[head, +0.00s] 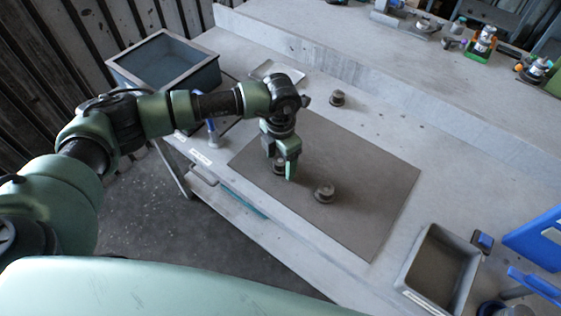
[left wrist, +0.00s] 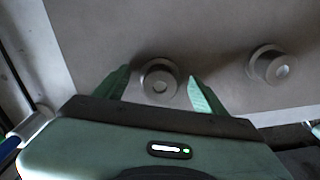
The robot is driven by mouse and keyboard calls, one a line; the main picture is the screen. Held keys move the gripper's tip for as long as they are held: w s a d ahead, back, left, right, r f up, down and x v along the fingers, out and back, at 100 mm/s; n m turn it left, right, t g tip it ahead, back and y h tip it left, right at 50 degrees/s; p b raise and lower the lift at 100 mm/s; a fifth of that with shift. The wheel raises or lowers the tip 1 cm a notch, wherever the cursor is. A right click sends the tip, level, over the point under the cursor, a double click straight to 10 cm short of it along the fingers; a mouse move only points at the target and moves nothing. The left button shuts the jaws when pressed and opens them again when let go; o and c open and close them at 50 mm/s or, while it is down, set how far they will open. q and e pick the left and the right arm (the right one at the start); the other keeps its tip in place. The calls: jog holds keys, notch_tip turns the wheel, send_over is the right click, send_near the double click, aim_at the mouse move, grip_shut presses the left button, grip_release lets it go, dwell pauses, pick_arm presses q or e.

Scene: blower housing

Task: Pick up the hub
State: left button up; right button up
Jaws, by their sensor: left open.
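My left gripper (head: 281,168) points down over the dark mat and is open. In the left wrist view its green fingers (left wrist: 158,75) stand on either side of a round grey stepped part (left wrist: 160,82), with no clear contact. This part looks like a hub; in the head view it shows partly behind the fingers (head: 278,167). A second, similar round part (head: 324,193) sits on the mat to the right, also in the left wrist view (left wrist: 272,66). A third (head: 337,98) stands on the bench behind the mat. My right gripper is out of view.
The mat (head: 385,190) is otherwise clear. A blue-grey bin (head: 205,78) stands at the back left, with a flat tray (head: 262,70) near it. A grey bin (head: 412,285) and blue bins (head: 540,240) are at the right. Small parts line the back.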

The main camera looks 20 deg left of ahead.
pick_arm(q)
jog(key=c, duration=1.3)
grip_shut()
jog(key=shift+r, duration=0.15)
